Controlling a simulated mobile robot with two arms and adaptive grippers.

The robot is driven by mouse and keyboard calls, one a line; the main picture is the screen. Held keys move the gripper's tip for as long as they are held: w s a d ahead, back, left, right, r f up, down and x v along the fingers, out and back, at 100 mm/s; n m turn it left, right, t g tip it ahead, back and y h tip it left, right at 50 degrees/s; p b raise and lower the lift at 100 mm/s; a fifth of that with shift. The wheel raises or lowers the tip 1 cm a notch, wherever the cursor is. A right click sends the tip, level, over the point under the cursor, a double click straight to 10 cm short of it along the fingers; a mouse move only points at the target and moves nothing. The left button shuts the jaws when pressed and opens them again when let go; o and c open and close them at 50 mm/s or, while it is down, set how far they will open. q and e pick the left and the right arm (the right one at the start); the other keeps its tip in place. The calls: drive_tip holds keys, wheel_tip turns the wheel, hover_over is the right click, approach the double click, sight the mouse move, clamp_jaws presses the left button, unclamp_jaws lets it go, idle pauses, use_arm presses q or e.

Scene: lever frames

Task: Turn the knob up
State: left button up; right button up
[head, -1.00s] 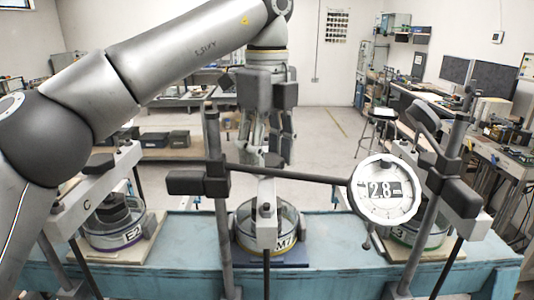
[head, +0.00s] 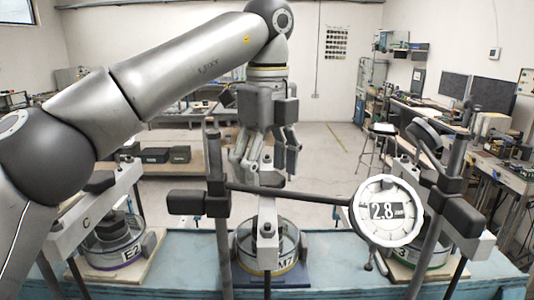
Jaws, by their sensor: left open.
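My left gripper (head: 266,160) hangs from its arm in the middle of the head view, fingers pointing down and spread apart, with nothing held. Between and below its fingertips a dark knob-like piece (head: 268,176) sits on top of the middle frame, marked M7 (head: 287,263). I cannot tell the knob's turned position. A round white dial (head: 388,211) reading 2.8 sits at the right end of a dark rod in front. My right gripper is not in view.
A frame marked E2 (head: 130,251) stands at left, another at right with a green-ringed base. All stand on a blue bench (head: 340,270). Dark upright posts (head: 219,215) and the crossing rod (head: 290,196) stand in front of the middle frame.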

sight(267, 177)
use_arm(q)
drive_tip(key=shift+r, duration=3.5)
